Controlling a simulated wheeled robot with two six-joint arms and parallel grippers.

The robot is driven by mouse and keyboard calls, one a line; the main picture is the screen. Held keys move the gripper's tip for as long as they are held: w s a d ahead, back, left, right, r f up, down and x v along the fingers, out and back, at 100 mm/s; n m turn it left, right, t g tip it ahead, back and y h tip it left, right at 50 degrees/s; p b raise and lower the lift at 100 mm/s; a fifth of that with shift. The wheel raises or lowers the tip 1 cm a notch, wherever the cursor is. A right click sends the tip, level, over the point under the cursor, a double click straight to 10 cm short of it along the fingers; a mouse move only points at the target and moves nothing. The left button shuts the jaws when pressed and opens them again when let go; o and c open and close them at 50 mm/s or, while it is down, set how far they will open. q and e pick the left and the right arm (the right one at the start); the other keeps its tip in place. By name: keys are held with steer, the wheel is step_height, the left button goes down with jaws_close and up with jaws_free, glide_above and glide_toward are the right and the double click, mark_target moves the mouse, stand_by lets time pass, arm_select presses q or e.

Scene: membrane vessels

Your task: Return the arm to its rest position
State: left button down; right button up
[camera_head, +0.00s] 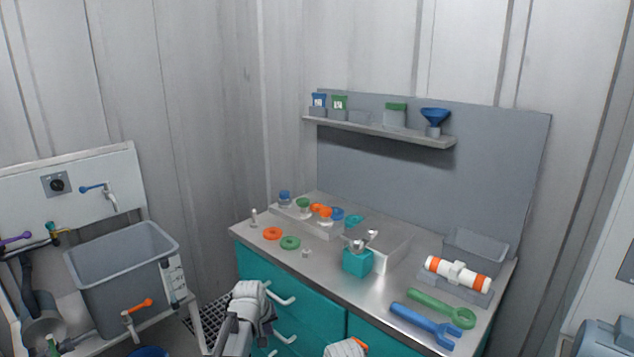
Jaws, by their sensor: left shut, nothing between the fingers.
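My left gripper (236,330) shows low in the head view, a white and grey wrist with dark jaws in front of the teal cabinet (262,283). It is shut and empty, below the height of the steel worktop (318,262) and apart from the things on it. Its fingertips are hard to make out at this size. My right gripper does not show clearly enough to be identified. A white ribbed part with a bit of orange (346,348) is cut off by the bottom edge; I cannot tell what it is.
A white vessel with orange bands (444,270) lies on a grey stand at the worktop's right. Green (440,307) and blue wrenches (425,325) lie in front. Rings, caps and a teal block (357,262) stand further left. A grey sink (122,265) stands at left.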

arm_select(q)
steer(key=s+d+f+m+g+y, duration=0.15)
steer(key=s+d+m, duration=0.3)
steer(key=s, duration=0.85)
steer(key=s+d+m+g+y, duration=0.1)
steer(key=s+d+m+g, duration=0.3)
steer(key=s, duration=0.9)
step_height(320, 180, up, 18)
steer(key=d+p, duration=0.1)
steer(key=p, duration=1.7)
steer(key=shift+w+t, duration=0.35)
steer(key=shift+n+h, duration=0.25)
